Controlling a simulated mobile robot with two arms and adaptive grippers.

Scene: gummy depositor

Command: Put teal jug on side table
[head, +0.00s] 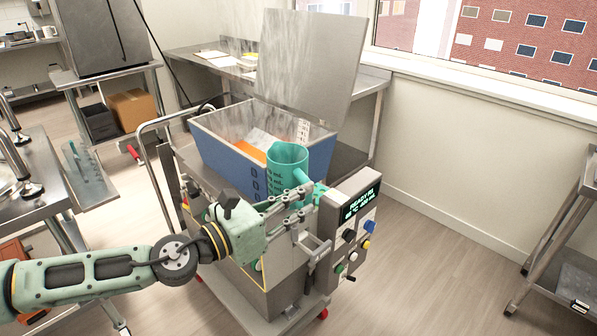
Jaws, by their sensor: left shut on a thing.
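The teal jug (287,158) is upright at the front right edge of the depositor's blue hopper (222,153). Dark measuring marks show on its side, and its handle points to the lower right. My left gripper (312,194) reaches in from the left and is shut on the jug at its handle. The fingers partly cover the handle. Whether the jug's base touches anything is hidden. My right gripper is not in view.
The hopper's open lid (312,60) stands up behind the jug. A control box with a lit display (361,201) is right of the gripper. A metal table (372,82) stands behind, and a metal cart (565,235) is at far right. Floor between is clear.

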